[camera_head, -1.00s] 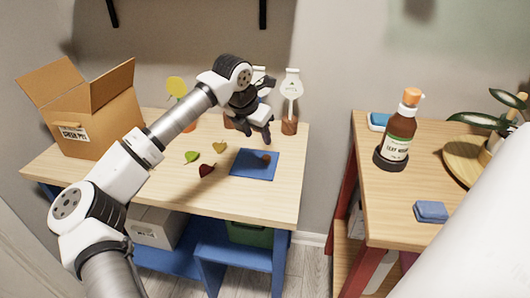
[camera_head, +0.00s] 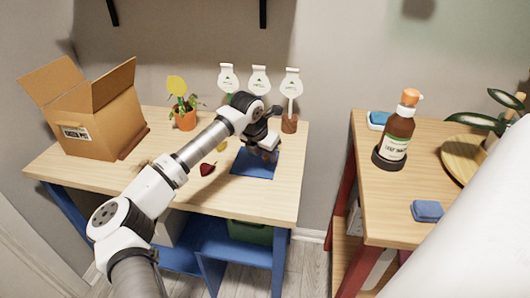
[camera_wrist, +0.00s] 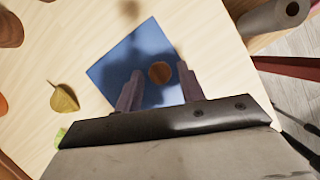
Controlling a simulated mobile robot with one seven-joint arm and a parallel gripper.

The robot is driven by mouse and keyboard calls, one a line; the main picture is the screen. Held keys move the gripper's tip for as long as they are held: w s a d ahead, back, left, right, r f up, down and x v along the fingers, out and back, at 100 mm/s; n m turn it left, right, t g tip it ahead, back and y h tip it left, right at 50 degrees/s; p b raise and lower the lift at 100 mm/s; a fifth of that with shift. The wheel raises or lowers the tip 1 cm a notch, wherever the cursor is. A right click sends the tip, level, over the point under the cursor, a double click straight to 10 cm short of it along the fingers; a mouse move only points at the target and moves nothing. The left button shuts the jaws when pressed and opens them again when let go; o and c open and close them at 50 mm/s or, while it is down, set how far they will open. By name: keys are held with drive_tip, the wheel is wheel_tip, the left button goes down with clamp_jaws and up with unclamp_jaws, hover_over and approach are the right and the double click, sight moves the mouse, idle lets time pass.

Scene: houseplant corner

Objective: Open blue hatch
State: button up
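The blue hatch (camera_head: 252,168) is a flat blue square in the top of the left wooden table, near its front right. It lies flat and looks closed. In the wrist view the hatch (camera_wrist: 118,62) has a round brown knob (camera_wrist: 160,72) on it. My gripper (camera_head: 265,156) is low over the hatch. In the wrist view my gripper (camera_wrist: 160,82) is open, with its two fingers on either side of the knob. I cannot tell how high the fingertips are above the hatch. In the head view the gripper hides the knob.
A dark red leaf (camera_head: 208,169) and a yellowish leaf (camera_head: 221,146) lie left of the hatch. A cardboard box (camera_head: 100,125), a potted plant (camera_head: 186,118) and white tags (camera_head: 290,85) stand behind. A brown bottle (camera_head: 397,138) stands on the right table.

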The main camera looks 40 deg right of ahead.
clamp_jaws()
drive_tip(key=s+d+b, duration=0.1)
drive_tip(key=s+d, duration=0.2)
drive_tip(key=s+d+b, duration=0.2)
drive_tip(key=s+d, duration=0.1)
drive_tip(key=s, duration=0.1)
drive_tip(key=shift+d, duration=0.1)
drive_tip(key=shift+s+d, duration=0.25)
drive_tip(key=shift+s, duration=0.15)
drive_tip(key=shift+o, duration=1.2)
unclamp_jaws()
drive_tip(key=shift+a+r, duration=0.1)
drive_tip(key=shift+r, duration=0.05)
drive_tip(key=b+v, duration=0.1)
drive_tip(key=v, duration=1.2)
drive_tip(key=shift+a+r+b, duration=0.2)
drive_tip(key=shift+r+b, duration=0.1)
